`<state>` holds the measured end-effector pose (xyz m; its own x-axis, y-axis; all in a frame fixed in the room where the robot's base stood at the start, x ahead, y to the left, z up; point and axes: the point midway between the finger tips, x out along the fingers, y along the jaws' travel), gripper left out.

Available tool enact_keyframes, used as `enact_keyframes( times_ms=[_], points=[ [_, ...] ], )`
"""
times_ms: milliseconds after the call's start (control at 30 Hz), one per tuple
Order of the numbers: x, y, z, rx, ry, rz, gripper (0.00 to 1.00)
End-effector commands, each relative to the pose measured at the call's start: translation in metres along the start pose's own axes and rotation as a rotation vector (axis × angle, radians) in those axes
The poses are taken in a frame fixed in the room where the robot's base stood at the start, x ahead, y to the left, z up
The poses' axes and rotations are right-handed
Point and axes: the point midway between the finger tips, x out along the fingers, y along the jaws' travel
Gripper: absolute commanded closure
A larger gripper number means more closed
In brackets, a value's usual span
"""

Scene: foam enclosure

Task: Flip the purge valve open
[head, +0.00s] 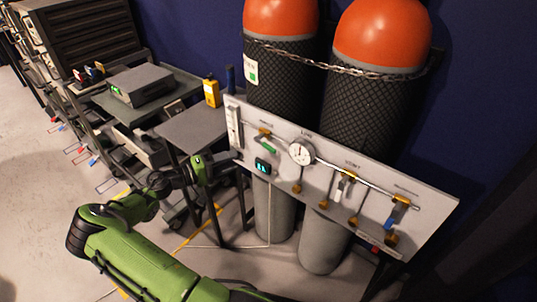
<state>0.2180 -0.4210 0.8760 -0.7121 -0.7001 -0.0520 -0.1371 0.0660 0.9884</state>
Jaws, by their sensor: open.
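A pale valve panel (330,165) stands in front of two gas cylinders in the head view. Along its pipe sit a green-handled valve (267,145) at the left, a white-handled valve (343,187) right of centre and a blue-handled valve (396,214) at the right end. The labels are too small to read, so I cannot tell which one is the purge valve. My gripper (233,156) is at the left end of the panel, left of the green handle and apart from it. It is open, with nothing visible in it.
A round gauge (301,152) and a small display (263,166) are on the panel. The orange-topped cylinders (375,100) are held by a chain (330,66). A grey table (190,130) with a yellow device (212,92) stands close behind my gripper. The floor at left is partly clear.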

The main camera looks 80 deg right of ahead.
Motion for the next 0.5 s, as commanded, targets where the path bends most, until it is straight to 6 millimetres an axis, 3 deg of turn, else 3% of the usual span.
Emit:
enact_keyframes(
  times_ms=[500],
  points=[
    [0.125,-0.002,0.003,-0.001,-0.007,-0.003,0.55]
  ],
)
